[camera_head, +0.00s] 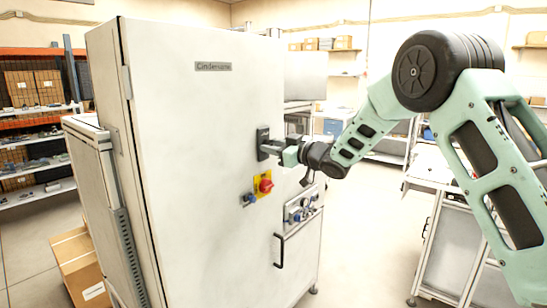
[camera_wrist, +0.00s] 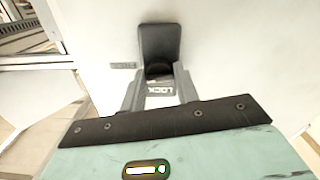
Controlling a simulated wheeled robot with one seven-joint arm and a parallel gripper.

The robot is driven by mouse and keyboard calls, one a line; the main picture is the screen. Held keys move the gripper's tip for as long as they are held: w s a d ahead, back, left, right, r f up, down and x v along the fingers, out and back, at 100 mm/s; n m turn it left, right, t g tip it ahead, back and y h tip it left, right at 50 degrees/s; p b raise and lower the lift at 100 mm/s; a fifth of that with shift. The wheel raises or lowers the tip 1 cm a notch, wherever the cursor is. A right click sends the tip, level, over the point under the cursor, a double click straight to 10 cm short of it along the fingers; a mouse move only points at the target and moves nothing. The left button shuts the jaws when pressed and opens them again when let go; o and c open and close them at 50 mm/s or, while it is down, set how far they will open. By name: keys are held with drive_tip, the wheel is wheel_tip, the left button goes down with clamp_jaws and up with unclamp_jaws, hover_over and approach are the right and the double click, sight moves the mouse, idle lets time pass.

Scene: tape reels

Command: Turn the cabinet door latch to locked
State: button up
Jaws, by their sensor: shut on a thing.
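The tall white cabinet door (camera_head: 205,110) fills the middle of the head view. Its latch (camera_head: 262,136) has a dark upright plate on the right part of the door, above a red knob. In the wrist view the latch plate (camera_wrist: 160,42) stands straight ahead, with its lower end between my fingers. My gripper (camera_head: 271,149) reaches in from the right and is shut on the latch. Both grey fingers also show in the wrist view (camera_wrist: 159,82), with a small "LOCK" marking between them. The handle's exact angle is hard to tell, as the fingers cover it.
A red knob on a yellow plate (camera_head: 264,185) lies just below my gripper. A small control panel (camera_head: 301,207) and a black pull handle (camera_head: 279,251) are lower down. Cardboard boxes (camera_head: 77,262) stand at the cabinet's left.

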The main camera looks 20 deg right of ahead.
drive_tip(key=shift+f+n+b, duration=0.1)
drive_tip(key=shift+n+b, duration=7.6)
drive_tip(key=shift+b, duration=1.65)
drive_tip(key=o, duration=1)
